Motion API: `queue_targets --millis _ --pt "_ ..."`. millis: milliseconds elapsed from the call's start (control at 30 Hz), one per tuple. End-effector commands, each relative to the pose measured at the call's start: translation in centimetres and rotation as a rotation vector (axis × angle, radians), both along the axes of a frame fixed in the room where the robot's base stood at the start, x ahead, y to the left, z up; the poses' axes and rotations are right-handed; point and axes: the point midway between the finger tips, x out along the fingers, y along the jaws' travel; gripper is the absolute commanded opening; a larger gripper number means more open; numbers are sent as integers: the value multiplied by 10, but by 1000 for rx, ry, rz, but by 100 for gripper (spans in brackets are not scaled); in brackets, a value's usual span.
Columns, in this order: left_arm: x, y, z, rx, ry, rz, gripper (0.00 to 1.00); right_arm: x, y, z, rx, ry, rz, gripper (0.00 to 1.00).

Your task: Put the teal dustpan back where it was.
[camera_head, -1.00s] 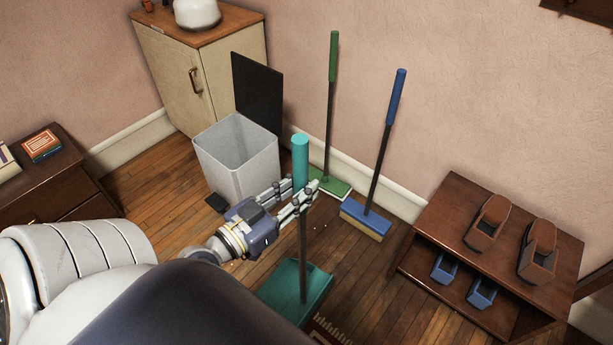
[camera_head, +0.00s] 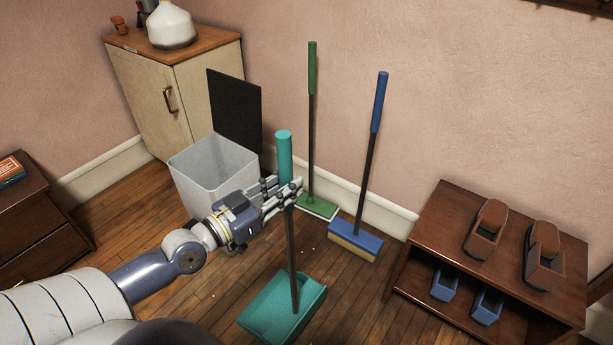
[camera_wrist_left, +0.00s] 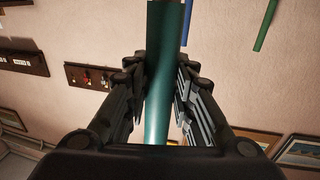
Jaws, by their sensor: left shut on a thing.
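The teal dustpan (camera_head: 284,308) has a long dark shaft and a teal grip at its top. It is upright in the head view, its pan low over the floor; I cannot tell whether it touches. In the left wrist view the teal handle (camera_wrist_left: 163,95) runs between the fingers of the left gripper (camera_wrist_left: 163,85). My right gripper is not in view.
A green broom (camera_head: 311,130) and a blue broom (camera_head: 370,150) stand against the wall. An open white bin (camera_head: 205,180) stands behind my left arm, beside a cabinet (camera_head: 150,95). A shoe rack (camera_head: 450,215) stands at right. Some wooden floor between is clear.

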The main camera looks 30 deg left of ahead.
Motion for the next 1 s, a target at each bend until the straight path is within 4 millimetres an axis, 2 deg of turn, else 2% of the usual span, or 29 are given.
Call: queue_targets --millis 433,600,800,1000 --pt "75 8 -4 0 -8 1 0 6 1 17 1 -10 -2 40" --pt "102 11 -7 0 -7 1 0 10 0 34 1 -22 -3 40" --pt "119 12 -9 1 -4 0 0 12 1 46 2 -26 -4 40" --pt "121 12 -15 2 -1 -1 0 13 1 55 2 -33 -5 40"
